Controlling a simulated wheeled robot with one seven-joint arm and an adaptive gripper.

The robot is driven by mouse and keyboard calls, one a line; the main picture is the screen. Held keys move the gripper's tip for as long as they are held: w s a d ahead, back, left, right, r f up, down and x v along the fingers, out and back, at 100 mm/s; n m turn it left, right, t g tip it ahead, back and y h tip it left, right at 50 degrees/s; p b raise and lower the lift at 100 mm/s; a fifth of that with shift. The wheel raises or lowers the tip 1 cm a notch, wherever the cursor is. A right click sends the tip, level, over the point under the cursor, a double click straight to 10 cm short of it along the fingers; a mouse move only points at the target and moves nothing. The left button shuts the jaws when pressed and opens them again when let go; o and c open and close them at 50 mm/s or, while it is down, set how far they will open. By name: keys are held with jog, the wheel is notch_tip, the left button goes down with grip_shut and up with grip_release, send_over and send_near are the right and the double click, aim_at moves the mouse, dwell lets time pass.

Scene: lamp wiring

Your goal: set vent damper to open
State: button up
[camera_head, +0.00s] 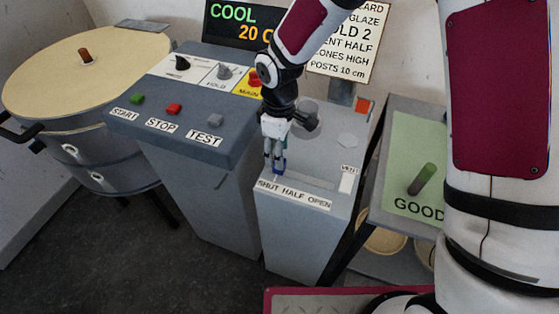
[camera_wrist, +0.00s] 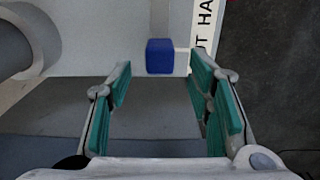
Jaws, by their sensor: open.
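The vent damper is a grey box (camera_head: 315,237) with a slot along its top and a strip label (camera_head: 294,194) reading SHUT HALF OPEN. Its blue slider knob (camera_head: 281,169) is at the left end of the slot, by the word SHUT. My gripper (camera_head: 274,166) points down at that end and partly hides the knob. In the wrist view the blue knob (camera_wrist: 160,57) lies just beyond the fingertips, between their lines. My gripper (camera_wrist: 160,80) is open, its teal pads apart with nothing between them. Whether a finger touches the knob cannot be told.
A control panel (camera_head: 190,100) with START, STOP and TEST buttons stands left of the box, beside a round kiln (camera_head: 75,75). A grey cylinder (camera_head: 307,116) rises behind the slot. A shelf with a green GOOD mat (camera_head: 400,175) stands to the right.

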notch_tip(320, 180, down, 5)
jog(key=shift+r, duration=0.1)
dwell(0.3)
grip_shut()
